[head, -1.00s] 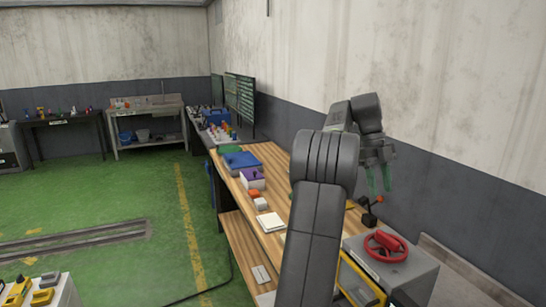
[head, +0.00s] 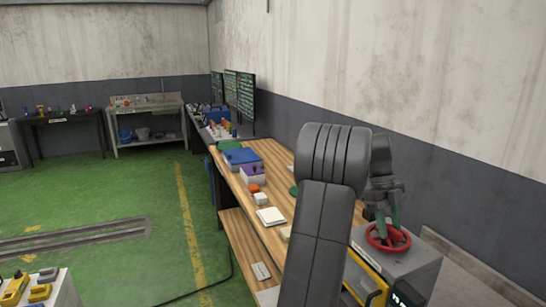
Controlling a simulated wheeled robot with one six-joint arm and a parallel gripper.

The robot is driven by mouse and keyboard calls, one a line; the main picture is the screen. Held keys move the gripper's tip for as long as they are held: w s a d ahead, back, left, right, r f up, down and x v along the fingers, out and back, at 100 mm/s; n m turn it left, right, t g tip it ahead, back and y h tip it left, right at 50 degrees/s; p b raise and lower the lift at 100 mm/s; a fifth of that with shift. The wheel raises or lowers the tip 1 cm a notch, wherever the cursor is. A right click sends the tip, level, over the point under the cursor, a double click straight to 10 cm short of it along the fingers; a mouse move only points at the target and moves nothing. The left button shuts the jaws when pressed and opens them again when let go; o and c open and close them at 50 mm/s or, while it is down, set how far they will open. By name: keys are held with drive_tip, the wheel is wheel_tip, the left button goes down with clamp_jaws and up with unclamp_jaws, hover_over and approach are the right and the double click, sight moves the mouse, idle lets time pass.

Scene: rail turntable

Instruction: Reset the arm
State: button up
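My arm rises from the bottom of the head view and bends over behind its thick upper joint. My gripper (head: 388,222) points down at the right, with its two green fingers apart. Its fingertips overlap the red handwheel (head: 388,239) in the picture; I cannot tell whether they touch it. The handwheel sits on top of a grey box (head: 412,264) at the right end of the wooden bench. Nothing shows between the fingers.
The wooden bench (head: 259,187) holds a blue case (head: 242,157), a purple-topped box (head: 252,174) and a white pad (head: 270,217). My arm hides part of the bench. A wall stands close behind it. The green floor (head: 110,190) at left is open.

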drive_tip(key=n+t+h+b, duration=0.1)
drive_tip(key=n, duration=0.1)
drive_tip(key=shift+a+n, duration=0.2)
drive_tip(key=shift+n, duration=0.2)
drive_tip(key=n+t+b, duration=0.1)
drive_tip(key=n+b, duration=0.1)
drive_tip(key=n, duration=0.2)
drive_tip(key=shift+s+r+h, duration=0.1)
drive_tip(key=shift+h, duration=0.3)
drive_tip(key=shift+n, duration=0.5)
drive_tip(key=shift+r, duration=0.15)
